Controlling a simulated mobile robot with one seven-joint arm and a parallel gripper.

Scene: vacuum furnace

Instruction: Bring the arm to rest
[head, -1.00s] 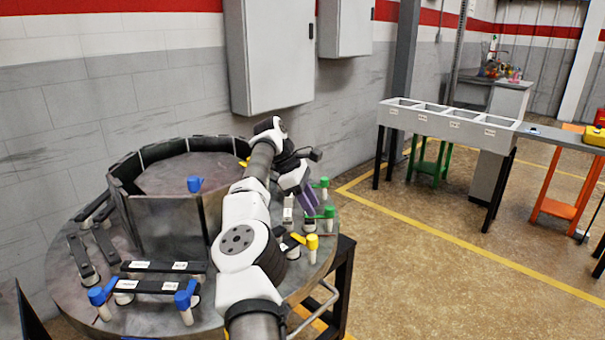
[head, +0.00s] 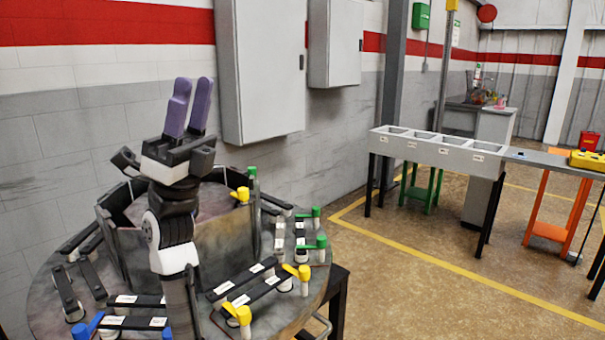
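My gripper (head: 187,108) points straight up in the head view, its two purple fingers spread a little apart with nothing between them. It stands above the left part of the round furnace table (head: 50,290), in front of the grey wall. My arm rises from the bottom of the view, folded upright. It hides part of the ring of dark upright plates (head: 232,235) on the table.
Blue, yellow (head: 238,312) and green (head: 314,246) handles and several labelled dark bars stand around the table. Grey wall cabinets (head: 262,70) hang behind. A white bin rack (head: 437,150) stands at the right. The floor between is clear.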

